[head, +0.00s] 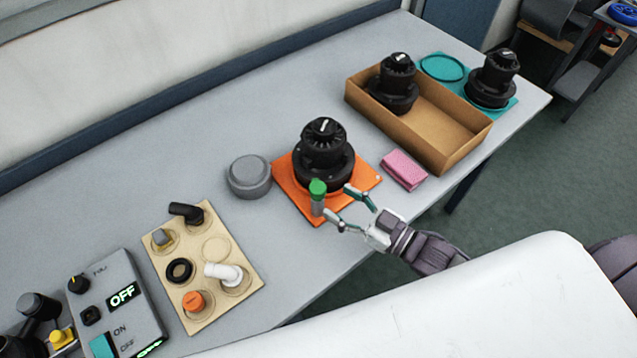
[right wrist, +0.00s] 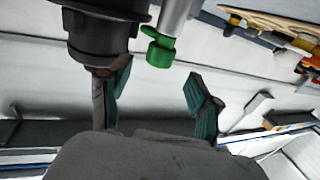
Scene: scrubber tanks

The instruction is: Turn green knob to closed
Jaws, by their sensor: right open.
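The green knob (head: 318,187) sits on a short light-grey pipe at the front of the black scrubber tank (head: 323,160), which stands on an orange mat (head: 290,187). My right gripper (head: 339,201) comes in from the right, close to the knob and the tank, with its fingers spread and nothing held. In the right wrist view the green knob (right wrist: 160,52) shows between the directions of the two fingers, beyond the gap of the open gripper (right wrist: 158,92). The knob looks apart from both fingers. My left gripper is in neither view.
A grey round cap (head: 249,176) lies left of the mat, a pink cloth (head: 404,170) right of it. A cardboard box (head: 440,135) holds another black tank. A beige fittings board (head: 203,265) and a control box (head: 115,305) reading OFF are at lower left.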

